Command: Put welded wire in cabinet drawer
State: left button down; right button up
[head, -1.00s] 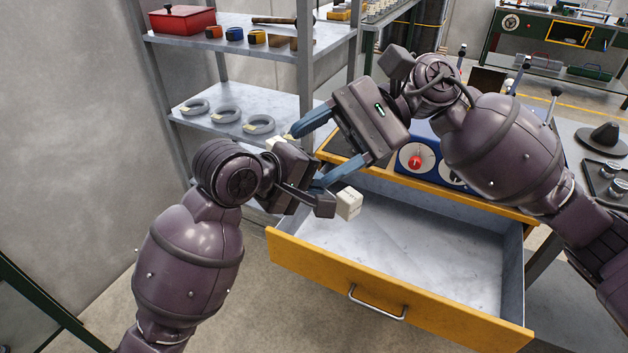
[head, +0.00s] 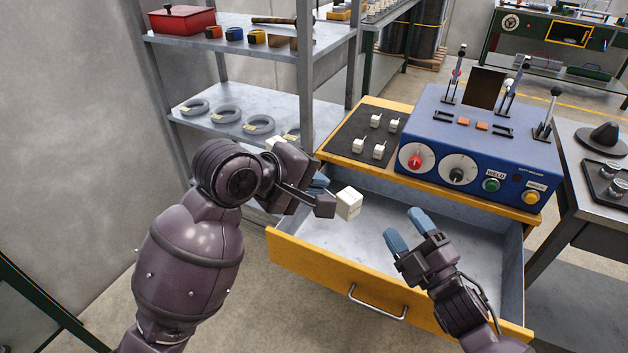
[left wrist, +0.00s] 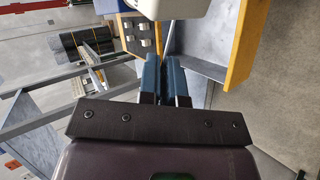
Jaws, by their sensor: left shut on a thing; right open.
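My left gripper (head: 318,183) is shut, its blue fingers mostly hidden behind its own body in the head view. It is held above the left side of the open drawer (head: 360,290). A white block (head: 349,203) shows just right of this gripper, and more white shows at its far left side (head: 275,143). I take these as parts of the welded wire in its grip; the middle is hidden. In the left wrist view white (left wrist: 168,8) shows just past the closed fingertips (left wrist: 162,58). My right gripper (head: 403,224) is open and empty above the drawer's right part.
The drawer inside is bare. Behind it stand a blue control box (head: 470,150) and a dark mat (head: 350,135) with several white blocks. A metal shelf (head: 260,100) at left holds grey wire coils and a red box (head: 182,20). A grey side table (head: 580,200) stands right.

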jog(key=s+d+f+m+g+h, duration=0.4)
jog(key=s+f+m, duration=0.4)
jog(key=f, duration=0.3)
jog(key=s+d+f+m+g+h, duration=0.4)
jog(key=s+d+f+m+h, duration=0.1)
jog(key=s+f+m, duration=0.4)
notch_tip(320, 180, down, 3)
jog(key=shift+s+d+r+h, duration=0.1)
jog(key=shift+s+d+h, duration=0.15)
jog(key=shift+s, duration=0.7)
jog(key=shift+a, duration=0.1)
